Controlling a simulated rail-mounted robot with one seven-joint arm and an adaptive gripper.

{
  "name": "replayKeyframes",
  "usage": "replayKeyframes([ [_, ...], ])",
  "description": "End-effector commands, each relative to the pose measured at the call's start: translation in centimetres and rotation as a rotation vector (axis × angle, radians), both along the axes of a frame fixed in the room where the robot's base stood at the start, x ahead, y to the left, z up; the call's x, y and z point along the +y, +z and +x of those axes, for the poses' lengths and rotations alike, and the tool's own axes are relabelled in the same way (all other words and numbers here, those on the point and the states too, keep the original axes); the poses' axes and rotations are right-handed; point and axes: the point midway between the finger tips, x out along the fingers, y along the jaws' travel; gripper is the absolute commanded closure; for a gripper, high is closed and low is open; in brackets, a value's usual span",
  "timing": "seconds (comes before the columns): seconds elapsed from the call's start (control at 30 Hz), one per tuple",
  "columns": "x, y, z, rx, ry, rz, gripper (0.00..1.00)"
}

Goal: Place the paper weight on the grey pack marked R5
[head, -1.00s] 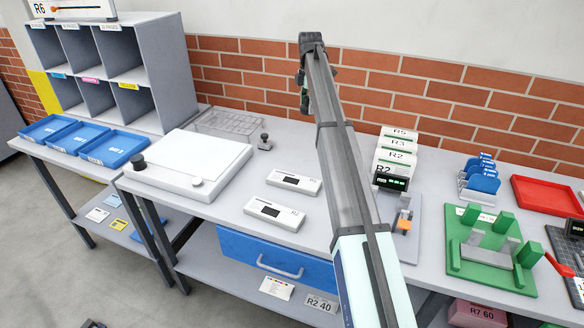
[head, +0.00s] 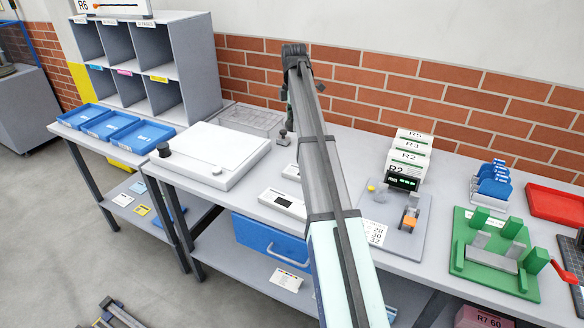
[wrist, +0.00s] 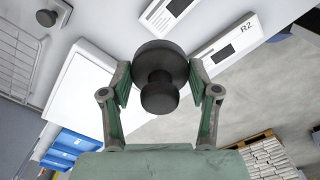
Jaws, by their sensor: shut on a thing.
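My gripper (wrist: 160,92) is shut on the paper weight (wrist: 160,55), a dark round disc with a knob, in the wrist view. The weight is above the worktable. In the head view, my arm hides the weight and most of the gripper. A flat pale pack with a dark window (head: 283,203) lies on the table; another (head: 291,172) is partly behind my arm. In the wrist view, one such pack (wrist: 226,42) reads R2. An R5 marking shows on the rearmost of the upright cards (head: 415,136); I cannot make out R5 on a grey pack.
A white board (head: 215,154) with a dark knob is left on the table, and a small knobbed object (head: 284,137) stands near the arm. Blue trays (head: 141,136) are farther left. A green fixture (head: 496,254) and red tray (head: 556,202) are at right.

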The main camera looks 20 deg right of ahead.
Motion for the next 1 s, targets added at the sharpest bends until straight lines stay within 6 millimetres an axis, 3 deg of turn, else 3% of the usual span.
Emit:
replayKeyframes([
  [0.5, 0.1, -11.4, -0.1, 0.003, 0.002, 0.001, 0.94],
  [0.87, 0.1, -14.1, 0.0, 0.0, 0.002, 0.0, 0.94],
  [1.0, 0.1, -15.9, -0.1, 0.002, 0.002, 0.0, 0.94],
])
